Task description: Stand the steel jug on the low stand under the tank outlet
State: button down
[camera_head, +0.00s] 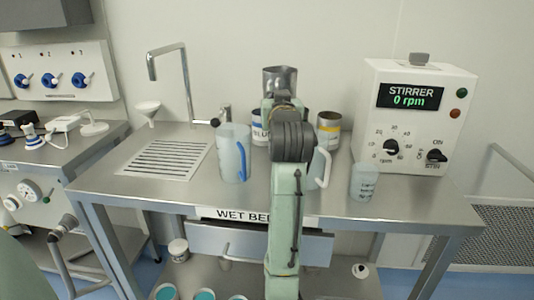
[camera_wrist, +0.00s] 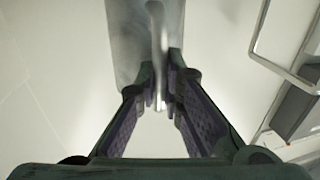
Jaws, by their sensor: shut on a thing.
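The steel jug (camera_head: 280,78) is a grey metal vessel held up in front of the back wall, above the wet bench. In the wrist view its grey wall (camera_wrist: 130,40) and its upright handle (camera_wrist: 158,40) show at the top. My gripper (camera_wrist: 161,88) is shut on the handle, one finger on each side. In the head view my arm hides the gripper and the jug's lower part. I cannot make out the low stand or the tank outlet with certainty.
The wet bench (camera_head: 330,204) holds a blue-handled plastic jug (camera_head: 232,152), a white-handled jug (camera_head: 318,168), a beaker (camera_head: 364,182), tins and the stirrer box (camera_head: 415,115). A tall tap (camera_head: 186,80) rises at the left. A pipe valve (camera_head: 66,225) juts out at lower left.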

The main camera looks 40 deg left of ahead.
jog(key=shift+w+a+f+p, duration=0.15)
jog(key=shift+f+p, duration=0.1)
jog(key=shift+f, duration=3.1)
jog(key=shift+w+a+f+p, duration=0.1)
jog(key=shift+f+p, duration=0.15)
jog(key=shift+f, duration=3.05)
jog(key=shift+f, duration=0.25)
jog(key=c, duration=1.7)
grip_release()
